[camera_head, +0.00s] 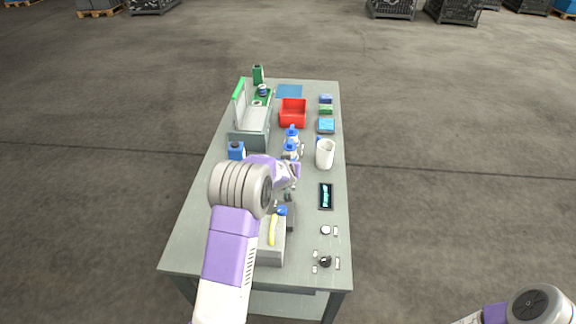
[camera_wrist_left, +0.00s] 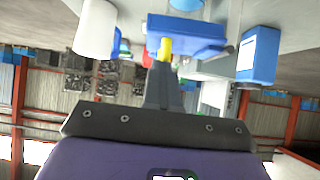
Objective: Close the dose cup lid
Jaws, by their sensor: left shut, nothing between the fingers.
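My left gripper (camera_head: 293,176) is shut and empty over the middle of the table, just in front of two white containers with blue tops (camera_head: 290,147). In the left wrist view its shut fingers (camera_wrist_left: 164,60) have a yellow tip, which overlaps a blue part (camera_wrist_left: 188,40). I cannot tell whether they touch. I cannot tell for certain which thing is the dose cup or whether its lid is open; the arm and wrist hide part of this area. My right gripper is out of view.
A white cup (camera_head: 325,154) stands right of the gripper and a blue carton (camera_head: 237,151) left of it. A red bin (camera_head: 293,113) and a grey rack with a green edge (camera_head: 250,137) stand farther back. A dark tray (camera_head: 326,196) lies near the right edge.

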